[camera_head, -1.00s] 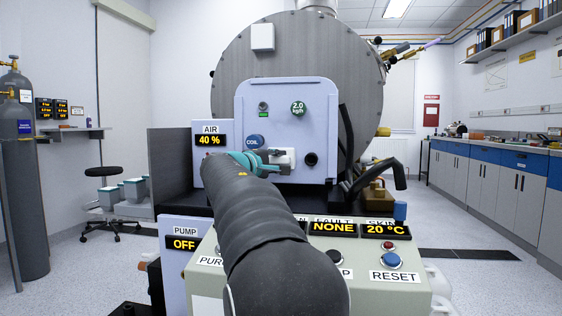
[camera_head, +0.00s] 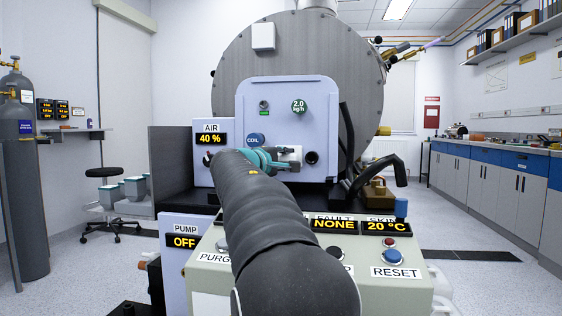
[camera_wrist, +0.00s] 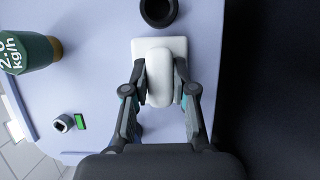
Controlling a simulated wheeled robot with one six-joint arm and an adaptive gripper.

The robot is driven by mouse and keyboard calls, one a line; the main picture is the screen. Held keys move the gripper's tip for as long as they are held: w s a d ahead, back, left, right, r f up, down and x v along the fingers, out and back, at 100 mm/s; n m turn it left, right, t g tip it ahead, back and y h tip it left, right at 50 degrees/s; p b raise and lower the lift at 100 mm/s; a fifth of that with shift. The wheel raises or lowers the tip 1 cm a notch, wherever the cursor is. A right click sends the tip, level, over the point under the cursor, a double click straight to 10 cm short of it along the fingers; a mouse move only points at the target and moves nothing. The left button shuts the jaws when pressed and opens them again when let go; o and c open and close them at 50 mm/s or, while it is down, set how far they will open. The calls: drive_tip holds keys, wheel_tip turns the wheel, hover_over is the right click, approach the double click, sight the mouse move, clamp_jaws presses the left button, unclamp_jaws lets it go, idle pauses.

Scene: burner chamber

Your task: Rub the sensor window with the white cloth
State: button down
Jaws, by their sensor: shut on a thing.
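The white cloth (camera_wrist: 160,80) is a pale, rounded lump between the fingers of my gripper (camera_wrist: 160,92) in the wrist view, with a flat white square part behind it against the panel. My gripper is shut on it. In the head view, my gripper (camera_head: 272,158) and the white cloth (camera_head: 291,153) are at the pale front panel. A dark round port, seemingly the sensor window (camera_head: 311,158), is just right of the cloth; it shows as a black ring (camera_wrist: 158,10) at the wrist view's top edge. Cloth and ring look apart. Contact with the panel is unclear.
The panel (camera_head: 270,95) carries a green 2.0 kg/h knob (camera_head: 298,107) and a blue COIL knob (camera_head: 254,139). A black curved handle (camera_head: 347,130) stands right of the panel. The control console (camera_head: 400,288) is below, partly hidden by my arm.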

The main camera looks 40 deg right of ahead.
drive_tip(key=shift+s+d+f+b, duration=0.1)
drive_tip(key=shift+s+d+b, duration=0.1)
drive_tip(key=shift+b, duration=0.4)
drive_tip(key=shift+w+a, duration=0.5)
drive_tip(key=shift+w, duration=0.2)
drive_tip(key=shift+a, duration=0.2)
drive_tip(key=shift+s+d+b, duration=0.35)
drive_tip(key=shift+s+d, duration=0.25)
drive_tip(key=shift+d, duration=0.05)
idle(1.6)
